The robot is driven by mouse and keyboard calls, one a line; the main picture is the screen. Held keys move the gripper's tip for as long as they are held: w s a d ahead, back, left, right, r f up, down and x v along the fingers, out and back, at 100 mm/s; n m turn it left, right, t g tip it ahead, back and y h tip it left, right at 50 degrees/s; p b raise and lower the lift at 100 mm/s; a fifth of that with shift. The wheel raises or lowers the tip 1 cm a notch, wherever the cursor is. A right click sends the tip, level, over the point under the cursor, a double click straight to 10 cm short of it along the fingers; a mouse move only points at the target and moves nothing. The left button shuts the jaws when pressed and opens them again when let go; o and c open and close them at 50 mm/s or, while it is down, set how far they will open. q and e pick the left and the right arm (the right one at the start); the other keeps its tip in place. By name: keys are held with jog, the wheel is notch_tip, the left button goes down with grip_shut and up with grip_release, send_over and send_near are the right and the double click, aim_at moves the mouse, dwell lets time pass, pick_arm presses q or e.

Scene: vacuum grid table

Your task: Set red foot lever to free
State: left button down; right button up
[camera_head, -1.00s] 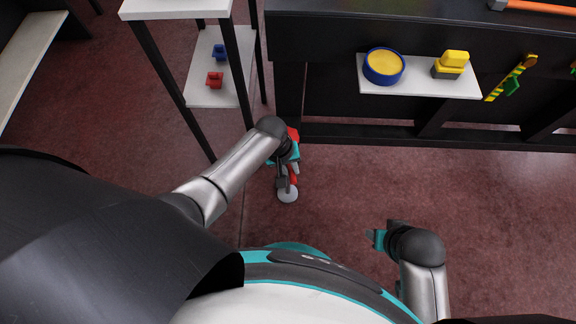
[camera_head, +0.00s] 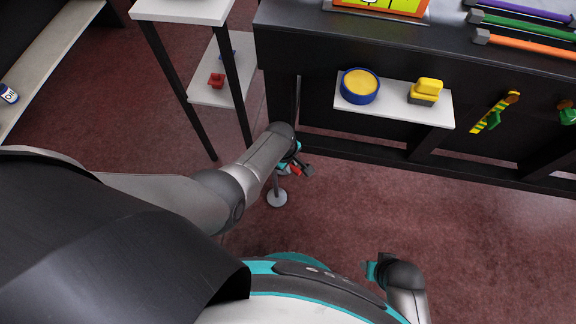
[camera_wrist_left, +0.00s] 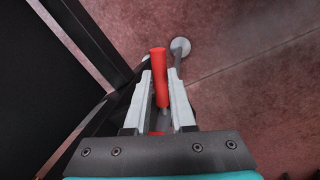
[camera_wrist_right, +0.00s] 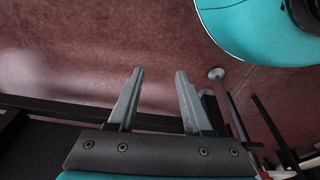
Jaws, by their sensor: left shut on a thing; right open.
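The red foot lever (camera_head: 296,170) is a short red bar low by the table's corner leg, partly hidden by my left arm. In the left wrist view the red lever (camera_wrist_left: 160,70) lies between the two fingers. My left gripper (camera_head: 304,171) is shut on it, and the fingers also show in the left wrist view (camera_wrist_left: 160,82). A grey post with a round foot (camera_head: 277,198) stands beside the lever. My right gripper (camera_head: 370,271) is open and empty, away from the lever; its spread fingers show in the right wrist view (camera_wrist_right: 160,75).
The dark table (camera_head: 300,45) rises behind, with a low crossbar. A white shelf (camera_head: 395,105) on its front holds a blue-yellow round container (camera_head: 360,86) and a yellow block (camera_head: 426,91). A white rack (camera_head: 185,10) stands left. The floor at front right is clear.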

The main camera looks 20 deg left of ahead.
pick_arm(q)
jog(key=shift+w+d+n, duration=0.2)
jog(key=shift+w+n, duration=0.3)
jog(key=shift+n, duration=0.3)
pick_arm(e)
jog(key=shift+w+a+r, duration=0.15)
jog(key=shift+w+r, duration=0.05)
jog(key=shift+r, duration=0.2)
jog(key=shift+s+r, duration=0.1)
pick_arm(q)
jog(key=c, duration=1)
grip_release()
jog(key=shift+w, duration=0.1)
jog(key=shift+o, duration=1.2)
pick_arm(e)
jog(key=shift+s, duration=0.1)
